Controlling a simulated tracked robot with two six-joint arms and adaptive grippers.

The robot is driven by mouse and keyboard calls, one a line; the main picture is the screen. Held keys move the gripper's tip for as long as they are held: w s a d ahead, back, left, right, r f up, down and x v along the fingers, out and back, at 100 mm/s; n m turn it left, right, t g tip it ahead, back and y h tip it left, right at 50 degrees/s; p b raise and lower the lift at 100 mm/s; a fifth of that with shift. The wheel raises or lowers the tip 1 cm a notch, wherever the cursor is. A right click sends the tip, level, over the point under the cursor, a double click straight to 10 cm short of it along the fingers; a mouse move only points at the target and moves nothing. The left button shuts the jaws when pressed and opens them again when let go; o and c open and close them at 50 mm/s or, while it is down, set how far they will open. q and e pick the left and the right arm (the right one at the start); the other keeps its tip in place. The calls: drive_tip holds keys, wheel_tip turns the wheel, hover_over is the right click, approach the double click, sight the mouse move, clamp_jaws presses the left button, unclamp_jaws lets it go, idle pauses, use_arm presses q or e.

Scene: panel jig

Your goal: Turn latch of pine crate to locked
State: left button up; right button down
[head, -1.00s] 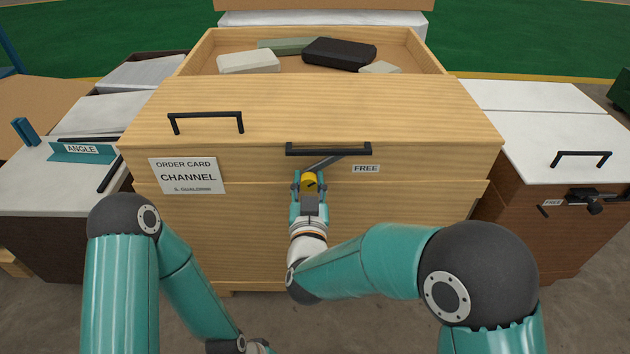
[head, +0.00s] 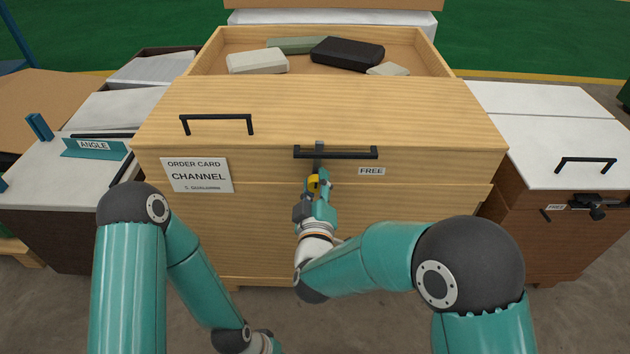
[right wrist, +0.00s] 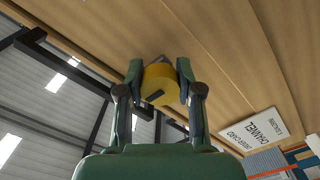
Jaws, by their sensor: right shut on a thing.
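The pine crate (head: 420,105) fills the middle of the head view, with an order card reading CHANNEL (head: 197,174) on its front. The crate's latch has a yellow hub (head: 313,184) and a grey lever (head: 319,150), which points nearly straight up and passes by the black front handle. A FREE label (head: 371,171) is to the right of the lever. My right gripper (head: 317,188) is shut on the yellow hub; in the right wrist view its fingers grip both sides of the hub (right wrist: 158,84), which bears a dark mark. My left gripper is below the picture's edge.
A black front handle (head: 335,154) sticks out just above the hub. Another black handle (head: 216,120) is on the lid. A brown crate (head: 545,235) with its own latch stands at the right. A white-topped crate with an ANGLE sign (head: 94,146) stands at the left.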

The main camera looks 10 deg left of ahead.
drive_tip(key=shift+s+f+n, duration=0.15)
drive_tip(key=shift+f+n, duration=0.1)
drive_tip(key=shift+n, duration=0.45)
drive_tip(key=c, duration=1)
unclamp_jaws()
drive_tip(key=shift+a, duration=0.1)
drive_tip(key=shift+o, duration=1.3)
drive_tip(key=shift+r, duration=0.15)
